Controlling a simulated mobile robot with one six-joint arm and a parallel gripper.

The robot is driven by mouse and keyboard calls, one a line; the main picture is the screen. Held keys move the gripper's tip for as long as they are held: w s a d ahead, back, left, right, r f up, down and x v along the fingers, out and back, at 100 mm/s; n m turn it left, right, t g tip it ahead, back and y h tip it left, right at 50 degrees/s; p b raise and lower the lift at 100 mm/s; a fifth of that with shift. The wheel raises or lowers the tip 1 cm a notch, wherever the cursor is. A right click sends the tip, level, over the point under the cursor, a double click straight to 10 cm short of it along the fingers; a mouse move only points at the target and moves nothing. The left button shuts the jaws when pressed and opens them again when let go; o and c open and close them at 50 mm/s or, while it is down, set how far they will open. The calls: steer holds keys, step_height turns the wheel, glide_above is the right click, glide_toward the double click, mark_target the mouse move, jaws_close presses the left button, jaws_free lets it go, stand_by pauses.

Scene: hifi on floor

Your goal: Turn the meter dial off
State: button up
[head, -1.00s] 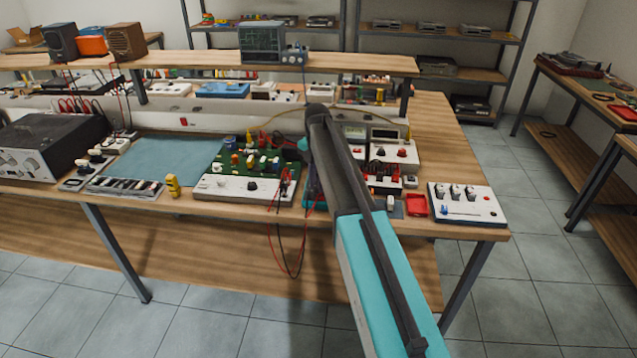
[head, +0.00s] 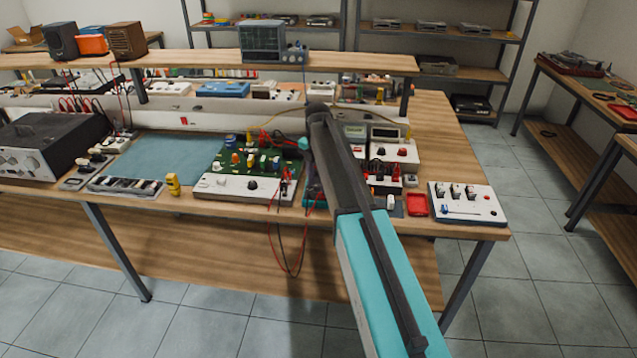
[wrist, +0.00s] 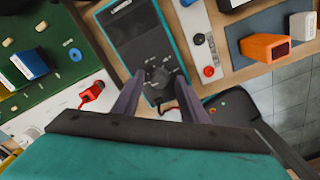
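The meter (wrist: 145,38) is a dark handheld unit with a teal edge and a screen at its upper end. In the wrist view its round black dial (wrist: 158,76) sits between the two fingertips of my gripper (wrist: 160,80). The fingers are apart, one on each side of the dial, with gaps showing; I cannot tell how high they are above the meter's face. The dial's exact setting is too small to read. In the head view my arm hides most of the meter, and only a teal edge (head: 311,197) shows.
A green circuit board (head: 262,162) with red and black leads lies left of the meter. A red plug (wrist: 93,92) is close to the left finger. White instrument boxes (head: 393,150) stand to the right. A white switch panel (head: 466,204) is at the bench's right end.

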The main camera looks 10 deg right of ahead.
mark_target(318, 185)
step_height(318, 185, up, 14)
steer(key=b, duration=0.2)
steer(key=shift+f, duration=0.2)
stand_by(0.4)
stand_by(0.3)
